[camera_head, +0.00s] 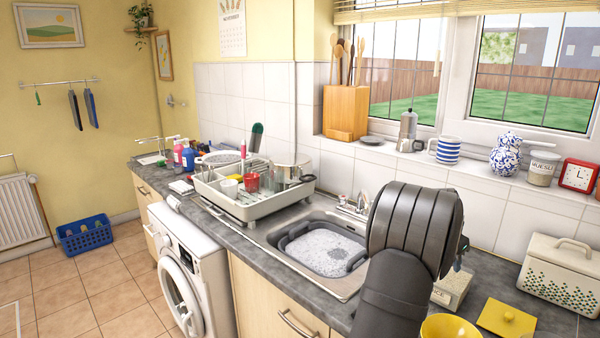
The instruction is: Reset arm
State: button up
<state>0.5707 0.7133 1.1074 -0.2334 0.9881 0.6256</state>
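My arm rises from the bottom edge right of centre, with a thick dark ribbed joint in front of the counter and wall. My gripper does not show; it is hidden behind the arm or out of frame. The sink (352,283) holds a grey basin (357,262) full of white suds. Anything under the suds is hidden. The tap (352,205) stands behind the sink, partly covered by my arm.
A dish rack (272,208) with a pot (291,168) and cups stands left of the sink. A yellow bowl (450,327), a yellow lid (507,318) and a white bread bin (560,272) are on the right counter. Jars and a clock (578,176) line the sill.

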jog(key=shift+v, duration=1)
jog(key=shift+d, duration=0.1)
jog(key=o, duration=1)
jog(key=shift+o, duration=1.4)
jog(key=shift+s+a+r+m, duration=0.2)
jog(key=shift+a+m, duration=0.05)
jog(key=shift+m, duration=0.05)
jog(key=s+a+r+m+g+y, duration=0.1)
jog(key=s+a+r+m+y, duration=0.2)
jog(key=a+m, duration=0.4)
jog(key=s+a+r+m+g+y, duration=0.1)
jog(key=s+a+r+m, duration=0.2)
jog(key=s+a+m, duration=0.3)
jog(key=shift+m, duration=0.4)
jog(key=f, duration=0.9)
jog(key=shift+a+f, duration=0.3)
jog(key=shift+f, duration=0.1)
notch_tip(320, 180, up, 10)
